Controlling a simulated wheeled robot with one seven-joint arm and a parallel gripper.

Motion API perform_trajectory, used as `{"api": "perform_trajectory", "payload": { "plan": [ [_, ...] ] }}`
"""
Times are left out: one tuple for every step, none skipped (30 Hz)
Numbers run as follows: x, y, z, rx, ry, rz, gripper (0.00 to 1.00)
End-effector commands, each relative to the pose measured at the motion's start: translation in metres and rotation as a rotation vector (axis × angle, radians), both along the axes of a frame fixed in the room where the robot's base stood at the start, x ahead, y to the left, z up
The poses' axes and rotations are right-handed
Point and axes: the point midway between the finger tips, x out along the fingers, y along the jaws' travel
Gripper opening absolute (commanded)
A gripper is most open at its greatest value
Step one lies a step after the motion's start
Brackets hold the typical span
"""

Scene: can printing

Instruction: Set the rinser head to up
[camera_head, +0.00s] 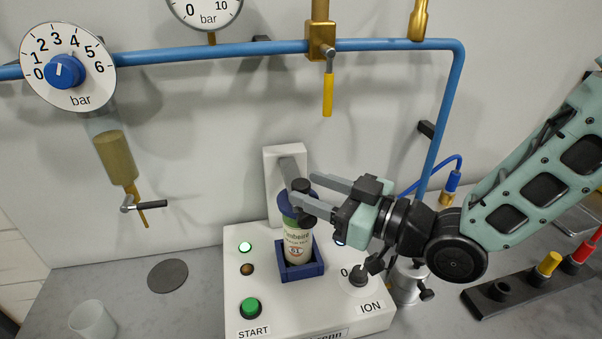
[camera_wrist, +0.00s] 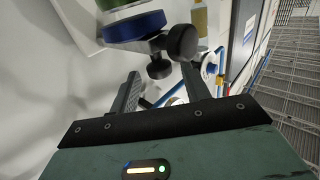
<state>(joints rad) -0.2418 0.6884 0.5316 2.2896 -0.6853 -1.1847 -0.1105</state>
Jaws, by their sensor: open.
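The rinser head (camera_head: 284,196) is a blue round cap on a grey arm from a white post. It is lowered over the top of a printed can (camera_head: 298,243), which stands upright in a blue square holder (camera_head: 299,272). Its blue rim also shows in the wrist view (camera_wrist: 134,26). Black knobs (camera_head: 304,187) stick out on its right side; in the wrist view the knobs (camera_wrist: 182,42) appear just past the fingertips. My gripper (camera_head: 302,189) is open, its fingers reaching in from the right on either side of a knob. I cannot tell whether they touch it.
The white machine box (camera_head: 330,318) carries a green START button (camera_head: 250,308) and a black ION knob (camera_head: 358,275). A blue pipe (camera_head: 210,52) with a yellow-handled valve (camera_head: 328,95) runs along the wall above. A black rack (camera_head: 520,285) stands at right.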

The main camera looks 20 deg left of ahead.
Motion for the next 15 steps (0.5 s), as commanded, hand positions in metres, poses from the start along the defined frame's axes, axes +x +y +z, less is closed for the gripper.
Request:
{"api": "perform_trajectory", "payload": {
  "plan": [
    [0.001,0.008,0.002,0.000,0.002,0.001,0.47],
    [0.003,0.012,0.003,0.001,0.002,0.001,0.47],
    [0.004,0.016,0.002,0.001,0.002,0.001,0.47],
    [0.005,0.019,0.002,0.001,0.002,0.001,0.47],
    [0.005,0.021,0.002,0.001,0.001,0.000,0.47],
    [0.006,0.024,0.001,0.001,0.001,0.000,0.47],
    [0.006,0.026,0.001,0.000,0.001,0.001,0.47],
    [0.006,0.027,0.001,0.000,0.001,0.000,0.47],
    [0.007,0.028,0.001,0.000,0.001,0.000,0.47],
    [0.007,0.029,0.000,0.000,0.001,0.000,0.47],
    [0.007,0.029,0.000,0.000,0.001,-0.001,0.47],
    [0.007,0.029,0.000,0.000,0.001,-0.001,0.47],
    [0.007,0.029,0.000,0.000,0.001,-0.001,0.47],
    [0.007,0.029,0.000,0.000,0.001,-0.001,0.47],
    [0.007,0.029,0.000,0.000,0.001,-0.001,0.47]
  ]
}}
